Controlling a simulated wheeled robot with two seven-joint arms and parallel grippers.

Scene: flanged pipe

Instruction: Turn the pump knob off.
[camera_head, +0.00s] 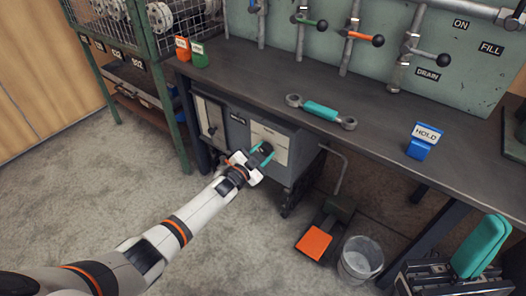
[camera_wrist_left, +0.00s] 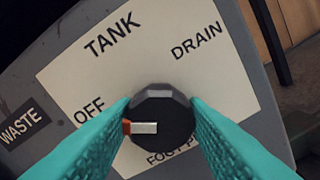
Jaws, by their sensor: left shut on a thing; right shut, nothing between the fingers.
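The pump knob (camera_wrist_left: 165,112) is dark and many-sided, with a white and red pointer mark (camera_wrist_left: 140,127). It sits on a cream label plate (camera_wrist_left: 195,25) reading TANK, DRAIN, OFF and a partly hidden FOOT P. In the left wrist view the pointer faces left, just below the word OFF (camera_wrist_left: 88,110). My left gripper (camera_head: 261,158) is at the front of the grey pump box (camera_head: 236,118), its teal fingers shut on the knob from both sides. My right gripper (camera_head: 482,246) is shut and empty at the lower right, away from the knob.
The bench (camera_head: 375,125) overhangs the pump box. It carries a teal-handled flanged part (camera_head: 321,111) and a blue HOLD block (camera_head: 423,141). An orange foot pedal (camera_head: 314,243) and a bucket (camera_head: 360,259) stand on the floor to the right. Floor left of my arm is clear.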

